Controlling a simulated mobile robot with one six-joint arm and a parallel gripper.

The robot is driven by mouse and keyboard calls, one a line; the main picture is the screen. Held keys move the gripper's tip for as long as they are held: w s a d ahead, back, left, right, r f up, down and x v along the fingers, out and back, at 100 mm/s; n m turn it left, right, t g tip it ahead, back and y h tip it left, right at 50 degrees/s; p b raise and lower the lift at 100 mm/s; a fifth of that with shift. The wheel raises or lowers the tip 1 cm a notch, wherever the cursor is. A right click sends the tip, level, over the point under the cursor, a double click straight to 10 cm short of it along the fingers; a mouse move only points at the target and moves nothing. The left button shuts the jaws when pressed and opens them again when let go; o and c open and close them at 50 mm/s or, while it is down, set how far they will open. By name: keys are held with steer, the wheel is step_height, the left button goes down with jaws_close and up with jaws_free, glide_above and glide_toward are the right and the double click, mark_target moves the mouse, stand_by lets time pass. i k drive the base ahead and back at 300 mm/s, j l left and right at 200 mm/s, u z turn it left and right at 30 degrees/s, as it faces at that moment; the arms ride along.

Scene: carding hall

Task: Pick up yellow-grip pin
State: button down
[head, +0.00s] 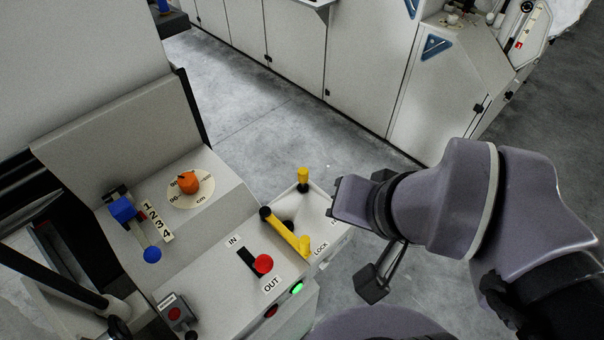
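A pin with a yellow grip (303,175) stands upright near the back of a small light-grey shelf on the machine's right side. Its lower part is hard to make out. A yellow lever (284,230) with a black pivot and a yellow knob lies across the same shelf, left of and in front of the pin, by the LOCK label (320,249). My gripper (340,200) is just right of the pin, apart from it in the picture, and points left over the shelf's right edge. Its fingers are seen end-on and dark, so their opening is not clear.
The sloping panel carries an orange dial (188,183), a blue-knobbed lever (152,254) beside numbers 1 to 4, and a red IN/OUT knob (263,264). Light-grey cabinets (360,70) stand behind. Grey floor (270,110) lies open between.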

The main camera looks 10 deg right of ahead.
mark_target(303, 172)
steer(key=i+l+u, duration=0.15)
steer(key=l+u, duration=0.25)
steer(key=l, duration=0.25)
steer(key=l+u, duration=0.4)
steer(key=l, duration=0.25)
steer(key=l+u, duration=0.4)
steer(key=l, duration=0.3)
steer(key=i+l+u, duration=0.8)
steer(key=l, duration=0.35)
steer(key=i+j, duration=0.05)
